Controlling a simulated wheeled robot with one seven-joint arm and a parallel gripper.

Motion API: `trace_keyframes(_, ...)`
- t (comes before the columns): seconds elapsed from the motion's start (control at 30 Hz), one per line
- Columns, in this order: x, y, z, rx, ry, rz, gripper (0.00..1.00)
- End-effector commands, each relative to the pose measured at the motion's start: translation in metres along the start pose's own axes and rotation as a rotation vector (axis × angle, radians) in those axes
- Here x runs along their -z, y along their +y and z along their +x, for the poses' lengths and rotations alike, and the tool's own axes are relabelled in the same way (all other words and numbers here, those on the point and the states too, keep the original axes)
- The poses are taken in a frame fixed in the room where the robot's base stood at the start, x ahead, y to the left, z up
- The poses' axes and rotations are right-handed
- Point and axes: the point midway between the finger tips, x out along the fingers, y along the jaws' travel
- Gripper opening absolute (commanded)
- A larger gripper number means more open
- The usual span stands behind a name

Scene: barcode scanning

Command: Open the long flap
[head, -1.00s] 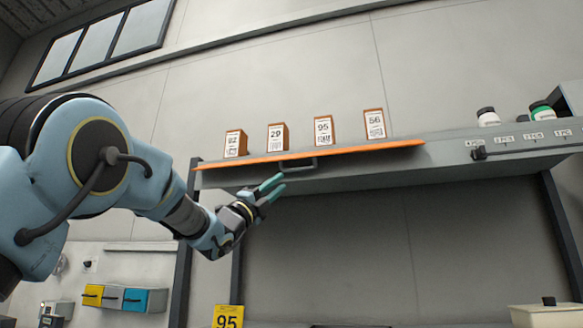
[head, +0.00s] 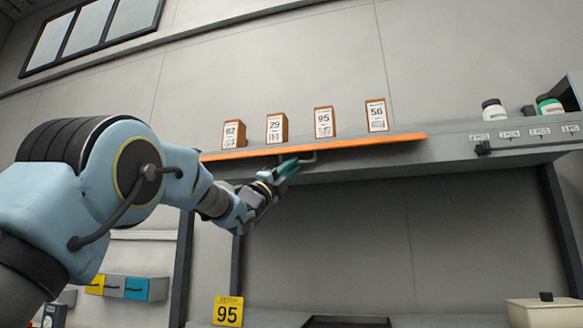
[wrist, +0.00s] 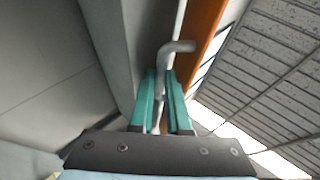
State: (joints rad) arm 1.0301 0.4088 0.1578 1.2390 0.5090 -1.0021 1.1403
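The long flap (head: 345,146) is an orange-edged strip along the front of the overhead shelf, with a grey bar handle (head: 310,158) under its left half. It lies along the shelf's front edge. My gripper (head: 288,168) reaches up from the lower left to the handle. In the wrist view, the teal fingers (wrist: 161,95) are close together on either side of the bent grey handle (wrist: 174,48). They look shut on it. The orange strip (wrist: 205,25) runs just right of the handle there. The exact contact at the fingertips is partly hidden.
Several numbered boxes, such as 95 (head: 323,122), stand on the shelf above the flap. A yellow 95 sign (head: 228,311) stands below.

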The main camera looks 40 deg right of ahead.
Motion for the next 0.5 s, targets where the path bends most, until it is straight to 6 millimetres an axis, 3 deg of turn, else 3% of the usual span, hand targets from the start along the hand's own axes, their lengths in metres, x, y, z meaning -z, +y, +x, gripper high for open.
trace_keyframes(0.5,-0.0001,-0.0004,-0.0003,-0.004,0.0,-0.001,0.0)
